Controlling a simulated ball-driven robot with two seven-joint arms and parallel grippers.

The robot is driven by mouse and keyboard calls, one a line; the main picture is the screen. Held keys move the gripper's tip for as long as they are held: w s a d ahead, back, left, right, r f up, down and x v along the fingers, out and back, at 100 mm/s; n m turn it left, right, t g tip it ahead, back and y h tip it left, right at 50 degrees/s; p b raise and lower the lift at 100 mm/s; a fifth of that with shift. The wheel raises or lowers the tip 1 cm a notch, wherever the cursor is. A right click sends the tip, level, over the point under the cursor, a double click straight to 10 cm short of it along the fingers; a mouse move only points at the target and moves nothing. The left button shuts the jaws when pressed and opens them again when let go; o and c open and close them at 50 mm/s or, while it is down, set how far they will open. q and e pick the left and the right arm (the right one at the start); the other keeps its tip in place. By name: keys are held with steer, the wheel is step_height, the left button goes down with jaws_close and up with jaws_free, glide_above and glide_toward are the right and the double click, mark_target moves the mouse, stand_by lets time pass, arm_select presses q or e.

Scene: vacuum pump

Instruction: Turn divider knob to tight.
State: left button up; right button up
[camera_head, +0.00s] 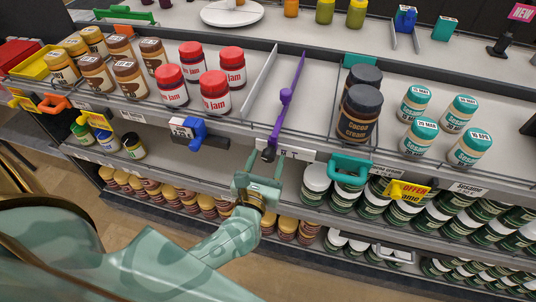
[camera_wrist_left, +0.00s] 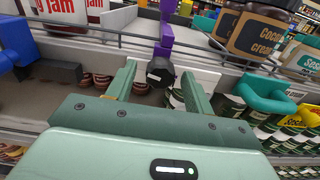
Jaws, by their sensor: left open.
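The purple divider (camera_head: 285,98) runs from the back to the front of the shelf, between the jam jars and the cocoa jars. Its black round knob (camera_head: 268,154) is at the shelf's front edge. The knob also shows in the left wrist view (camera_wrist_left: 160,73), under the purple divider end (camera_wrist_left: 166,38). My left gripper (camera_head: 264,164) is open in front of the knob. In the left wrist view, its two green fingers (camera_wrist_left: 158,78) stand one on each side of the knob, with gaps visible. I cannot tell the knob's setting. My right gripper is not in view.
Red-lidded jam jars (camera_head: 214,92) stand left of the divider. Dark-lidded cocoa jars (camera_head: 360,114) stand to its right. A blue clip (camera_head: 196,130) and a teal clip (camera_head: 350,168) stick out from the shelf front on either side. Stocked shelves lie below.

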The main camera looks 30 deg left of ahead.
arm_select(q)
steer(key=shift+x, duration=0.9)
steer(key=c, duration=1)
